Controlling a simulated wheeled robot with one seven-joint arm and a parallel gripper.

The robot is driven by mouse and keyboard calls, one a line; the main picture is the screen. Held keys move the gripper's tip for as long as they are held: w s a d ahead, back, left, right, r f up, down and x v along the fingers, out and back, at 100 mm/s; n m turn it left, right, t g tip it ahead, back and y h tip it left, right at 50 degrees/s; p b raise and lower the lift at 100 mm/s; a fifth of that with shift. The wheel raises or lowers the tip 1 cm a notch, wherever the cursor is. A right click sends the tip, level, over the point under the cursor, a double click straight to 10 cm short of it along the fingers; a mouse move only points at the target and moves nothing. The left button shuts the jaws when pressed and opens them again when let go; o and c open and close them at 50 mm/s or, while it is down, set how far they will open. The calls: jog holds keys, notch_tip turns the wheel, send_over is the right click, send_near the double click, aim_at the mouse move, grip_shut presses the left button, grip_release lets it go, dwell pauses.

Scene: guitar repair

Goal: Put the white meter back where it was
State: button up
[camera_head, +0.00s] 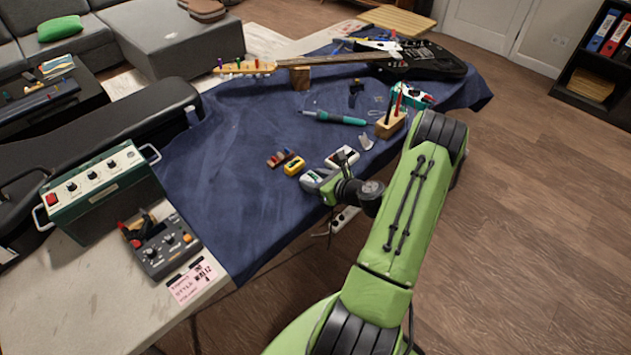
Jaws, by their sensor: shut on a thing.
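My gripper (333,193) is at the front right edge of the blue cloth, partly hidden by its own wrist. It appears shut on a pale grey-white boxy device with a greenish face, which looks like the white meter (316,179). The meter is close over the cloth's edge; I cannot tell whether it touches the cloth. A second white device (342,157) with a dark part lies just behind it. A small yellow meter (294,166) lies to the left on the cloth.
Small coloured parts (279,158) lie left of the yellow meter. A wooden block with tools (390,124), a teal-handled tool (345,119) and a black guitar (420,60) are farther back. A green amplifier (100,190) and grey box (165,245) stand left. The cloth's middle left (225,165) is clear.

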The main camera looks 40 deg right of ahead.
jog(key=o, duration=1.2)
jog(key=shift+f, duration=0.1)
